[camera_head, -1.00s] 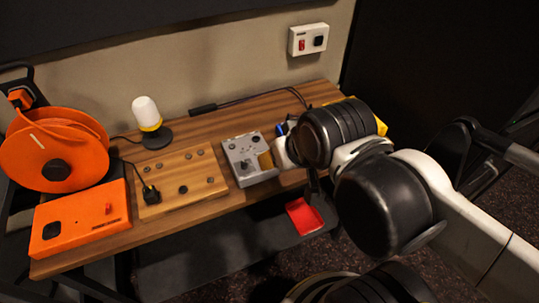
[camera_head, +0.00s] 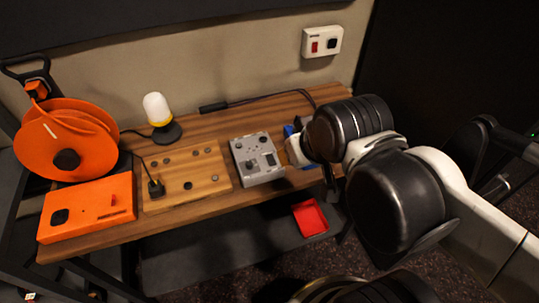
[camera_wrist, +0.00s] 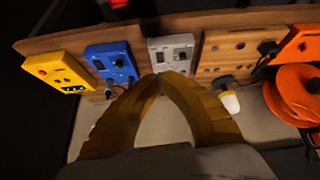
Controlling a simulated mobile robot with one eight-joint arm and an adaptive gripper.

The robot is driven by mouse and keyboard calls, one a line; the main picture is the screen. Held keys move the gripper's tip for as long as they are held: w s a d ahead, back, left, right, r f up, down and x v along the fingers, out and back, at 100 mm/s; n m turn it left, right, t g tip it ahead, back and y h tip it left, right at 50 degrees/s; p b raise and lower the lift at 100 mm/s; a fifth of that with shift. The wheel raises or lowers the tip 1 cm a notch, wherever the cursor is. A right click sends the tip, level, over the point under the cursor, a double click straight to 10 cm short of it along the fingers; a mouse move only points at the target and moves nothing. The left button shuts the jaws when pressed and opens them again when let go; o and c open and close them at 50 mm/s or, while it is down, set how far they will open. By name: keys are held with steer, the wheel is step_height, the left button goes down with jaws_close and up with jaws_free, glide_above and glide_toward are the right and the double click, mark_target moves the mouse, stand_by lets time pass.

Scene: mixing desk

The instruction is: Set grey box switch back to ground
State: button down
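The grey box (camera_head: 244,153) lies on the wooden desk, right of the wooden panel. Its top shows a dark round knob (camera_head: 250,164), a dark square part (camera_head: 270,159) and several small round parts; the switch's setting is too small to read. In the wrist view the grey box (camera_wrist: 171,43) is at top centre, with the knob and dark square facing me. My gripper (camera_head: 288,156) is just right of the box in the head view. In the wrist view my gripper's ochre fingers (camera_wrist: 163,76) meet at their tips, shut and empty, seen just below the box's edge; contact cannot be told.
A blue box (camera_wrist: 112,62) and a yellow box (camera_wrist: 57,72) are on the desk beside the grey box. The wooden panel (camera_head: 210,175), lamp (camera_head: 159,112), orange box (camera_head: 90,208) and orange cable reel (camera_head: 68,130) stand left. A red tray (camera_head: 309,218) is below the desk.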

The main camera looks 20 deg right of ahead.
steer(key=w+r+n+g+p, duration=0.2)
steer(key=w+n, duration=0.4)
steer(key=n, duration=0.1)
steer(key=n+g+p, duration=0.3)
steer(key=n, duration=0.7)
glide_above(268, 155)
steer(key=s, duration=0.2)
step_height(268, 155, down, 3)
steer(key=shift+f, duration=0.1)
steer(key=f+b, duration=0.2)
steer(key=f, duration=0.2)
steer(key=w+f+b, duration=0.1)
steer(key=f+b, duration=0.1)
steer(key=f, duration=0.3)
steer(key=f+b, duration=0.1)
steer(key=f, duration=0.3)
steer(key=shift+w+f+b, duration=0.4)
steer(key=shift+f, duration=0.1)
steer(key=shift+w+f+b, duration=0.1)
steer(key=shift+f+b, duration=0.3)
steer(key=shift+f, duration=0.1)
steer(key=shift+r, duration=0.3)
